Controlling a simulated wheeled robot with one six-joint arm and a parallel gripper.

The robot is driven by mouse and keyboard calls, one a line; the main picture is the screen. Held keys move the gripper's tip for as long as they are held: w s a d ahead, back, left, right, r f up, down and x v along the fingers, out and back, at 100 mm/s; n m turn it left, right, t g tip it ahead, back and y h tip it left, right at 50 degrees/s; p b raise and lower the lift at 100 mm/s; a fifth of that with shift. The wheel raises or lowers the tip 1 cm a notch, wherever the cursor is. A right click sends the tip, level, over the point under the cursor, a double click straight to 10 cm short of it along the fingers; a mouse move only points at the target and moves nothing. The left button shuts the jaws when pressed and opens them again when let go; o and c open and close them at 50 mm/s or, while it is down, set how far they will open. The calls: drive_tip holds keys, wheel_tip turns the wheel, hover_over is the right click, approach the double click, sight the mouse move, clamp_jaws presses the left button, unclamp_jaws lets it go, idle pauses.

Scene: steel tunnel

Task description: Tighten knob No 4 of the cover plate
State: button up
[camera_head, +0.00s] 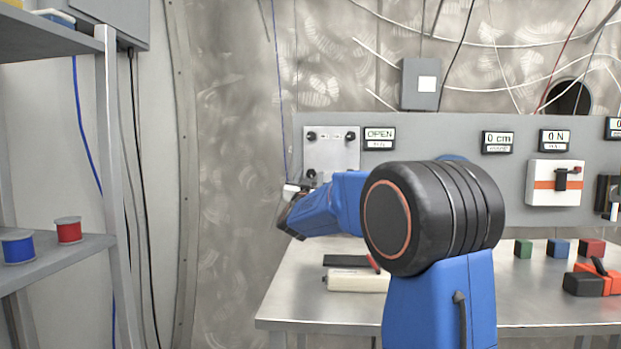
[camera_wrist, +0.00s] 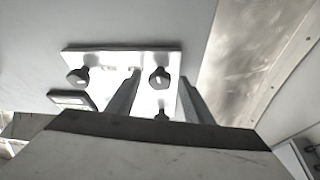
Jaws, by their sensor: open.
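The cover plate (camera_head: 331,150) is a pale panel on the grey wall board. In the head view, two dark knobs show along its top, at left (camera_head: 311,136) and right (camera_head: 350,136), and a third shows lower left (camera_head: 311,174). My arm hides the lower right. The wrist view shows the plate (camera_wrist: 120,60) with several dark knobs. My gripper (camera_wrist: 159,76) is open, its fingertips on either side of one knob (camera_wrist: 160,78) in that picture. Contact cannot be told. Another knob (camera_wrist: 78,77) is left of the fingers. I cannot read which is No 4.
An OPEN display (camera_head: 379,138) is right of the plate. The steel table (camera_head: 290,300) below carries a black bar, a pale block and coloured cubes. A shelf (camera_head: 60,260) with spools stands at left. Cables hang above the board.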

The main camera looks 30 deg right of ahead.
drive_tip(key=c, duration=1)
drive_tip(key=shift+c, duration=0.2)
drive_tip(key=shift+m, duration=0.4)
drive_tip(key=m+g+h, duration=0.1)
drive_tip(key=m, duration=0.1)
drive_tip(key=m+g, duration=0.1)
drive_tip(key=m, duration=0.2)
drive_tip(key=shift+a+r+h, duration=0.1)
drive_tip(key=shift+a+h, duration=0.05)
drive_tip(key=shift+h, duration=0.25)
drive_tip(key=m+g, duration=0.1)
drive_tip(key=m, duration=0.2)
drive_tip(key=m+g, duration=0.2)
drive_tip(key=m, duration=0.1)
drive_tip(key=shift+w+h, duration=0.1)
drive_tip(key=shift+h, duration=0.2)
drive_tip(key=m+g, duration=0.1)
drive_tip(key=m, duration=0.4)
drive_tip(key=shift+a+r+g, duration=0.1)
drive_tip(key=shift+r+g, duration=0.05)
drive_tip(key=shift+g, duration=0.25)
drive_tip(key=shift+m+g+y, duration=0.7)
drive_tip(key=shift+m+y, duration=0.1)
drive_tip(key=shift+m, duration=1.3)
